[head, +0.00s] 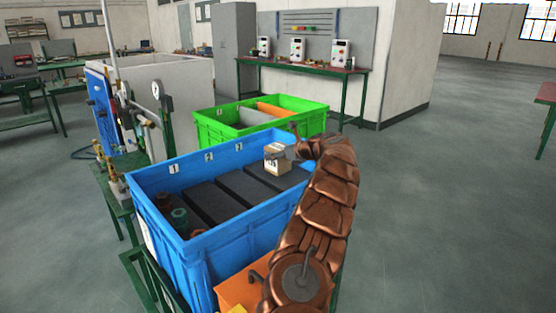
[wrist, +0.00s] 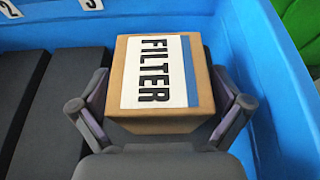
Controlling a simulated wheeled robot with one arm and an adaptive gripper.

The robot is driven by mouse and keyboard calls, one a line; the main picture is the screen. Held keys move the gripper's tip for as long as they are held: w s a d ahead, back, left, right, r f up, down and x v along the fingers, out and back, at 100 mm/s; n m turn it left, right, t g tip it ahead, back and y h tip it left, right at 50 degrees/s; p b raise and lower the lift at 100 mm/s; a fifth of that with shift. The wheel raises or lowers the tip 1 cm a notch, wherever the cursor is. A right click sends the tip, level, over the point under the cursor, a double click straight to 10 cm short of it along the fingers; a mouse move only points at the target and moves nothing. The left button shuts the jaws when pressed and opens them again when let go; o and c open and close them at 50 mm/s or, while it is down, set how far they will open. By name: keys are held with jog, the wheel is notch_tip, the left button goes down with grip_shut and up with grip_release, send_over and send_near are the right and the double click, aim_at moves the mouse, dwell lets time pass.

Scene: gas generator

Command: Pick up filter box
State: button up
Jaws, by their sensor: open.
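The filter box (wrist: 196,84) is a small brown carton with a white and blue label reading FILTER. In the wrist view it sits between the two fingers of my gripper (wrist: 162,115), one finger on each side. The fingers are spread, and I cannot tell whether either touches the carton. In the head view the filter box (head: 277,158) is at the far right part of the blue crate (head: 255,230), on or just above dark blocks. My gripper (head: 292,150) is at its right side there, mostly hidden by the box and my arm.
Dark blocks (head: 243,188) fill much of the blue crate, with round parts (head: 180,217) at its left end. A green crate (head: 225,140) stands behind. An orange bin (head: 238,292) is in front. The blue crate's wall rises close to the right of my gripper.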

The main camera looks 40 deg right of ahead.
jog(key=shift+c, duration=0.4)
jog(key=c, duration=1.1)
jog(key=shift+r, duration=0.1)
